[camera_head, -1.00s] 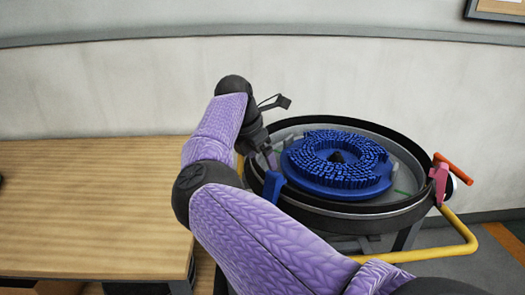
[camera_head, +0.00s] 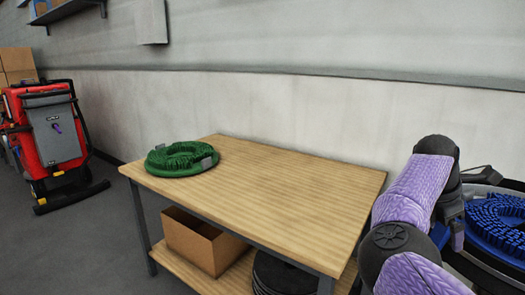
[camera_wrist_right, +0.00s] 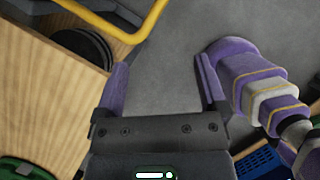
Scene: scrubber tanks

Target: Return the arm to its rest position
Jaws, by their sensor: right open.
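My right arm comes in at the right edge of the head view, in purple and black. My right gripper (camera_head: 456,236) points down beside the round tub with the blue brush (camera_head: 498,220), partly hidden by the arm. In the right wrist view the gripper (camera_wrist_right: 161,78) has its two purple fingers spread wide, with only grey floor between them. It holds nothing. My left gripper is not in view.
A wooden table (camera_head: 270,190) carries a green round brush (camera_head: 180,158); below it are a cardboard box (camera_head: 195,240) and black discs (camera_head: 275,272). A red scrubber machine (camera_head: 45,130) stands far left. A yellow bar (camera_wrist_right: 125,28) shows in the wrist view. Floor between is clear.

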